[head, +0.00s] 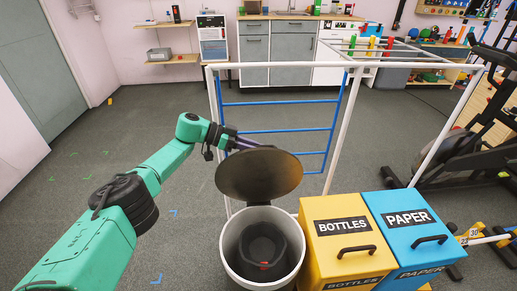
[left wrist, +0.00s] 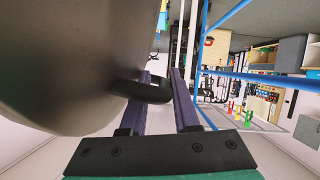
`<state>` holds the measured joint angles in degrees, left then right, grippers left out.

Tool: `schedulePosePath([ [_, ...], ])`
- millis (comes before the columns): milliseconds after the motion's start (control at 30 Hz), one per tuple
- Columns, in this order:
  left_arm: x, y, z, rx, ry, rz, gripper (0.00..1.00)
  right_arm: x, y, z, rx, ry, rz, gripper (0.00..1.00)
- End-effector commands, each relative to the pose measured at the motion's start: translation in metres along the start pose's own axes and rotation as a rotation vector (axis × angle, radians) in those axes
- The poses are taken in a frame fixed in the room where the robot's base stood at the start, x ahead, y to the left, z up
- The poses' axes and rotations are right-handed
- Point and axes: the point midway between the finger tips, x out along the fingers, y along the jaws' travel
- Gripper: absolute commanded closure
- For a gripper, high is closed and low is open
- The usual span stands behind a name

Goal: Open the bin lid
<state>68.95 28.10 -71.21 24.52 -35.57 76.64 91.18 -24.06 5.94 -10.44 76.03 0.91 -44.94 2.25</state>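The bin (head: 230,258) is a white round container at the bottom centre of the head view, with a dark liner inside. Its dark round lid (head: 258,178) is raised and tilted up above the far rim, so the opening shows. My left gripper (head: 243,144) is behind the lid's top edge, its fingertips hidden there. In the left wrist view the lid (left wrist: 60,60) fills the left side. A black loop handle (left wrist: 150,95) on it reaches across the left finger into the gap of my open left gripper (left wrist: 162,78). My right gripper is not in view.
A yellow bottles bin (head: 345,262) and a blue paper bin (head: 410,250) stand right of the bin. A white frame with blue bars (head: 280,104) stands behind it. Exercise equipment (head: 465,150) is at right. Floor at left is mostly clear.

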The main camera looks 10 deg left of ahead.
Motion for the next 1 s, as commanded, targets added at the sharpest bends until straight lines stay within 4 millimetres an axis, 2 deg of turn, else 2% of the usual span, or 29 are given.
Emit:
schedulePosePath([
  [167, -0.003, 0.000, -0.001, 0.000, 0.001, -0.001, 0.70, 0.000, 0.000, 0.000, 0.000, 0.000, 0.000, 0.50],
  [267, -0.014, -0.001, -0.001, 0.000, 0.001, -0.003, 0.70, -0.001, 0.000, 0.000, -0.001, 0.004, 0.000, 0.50],
  [533, -0.066, -0.001, 0.000, 0.000, 0.001, -0.005, 0.70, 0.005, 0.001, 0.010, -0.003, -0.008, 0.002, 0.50],
  [667, -0.095, -0.001, 0.001, -0.001, 0.001, -0.005, 0.70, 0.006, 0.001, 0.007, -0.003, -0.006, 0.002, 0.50],
  [767, -0.120, -0.002, 0.001, 0.001, 0.002, -0.007, 0.70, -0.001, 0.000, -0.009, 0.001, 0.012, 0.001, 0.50],
  [867, -0.121, -0.002, 0.007, -0.004, -0.001, 0.004, 0.70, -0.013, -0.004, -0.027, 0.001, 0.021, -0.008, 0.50],
  [1000, -0.133, -0.002, 0.006, -0.005, 0.000, 0.003, 0.70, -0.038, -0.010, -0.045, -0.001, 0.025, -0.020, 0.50],
])
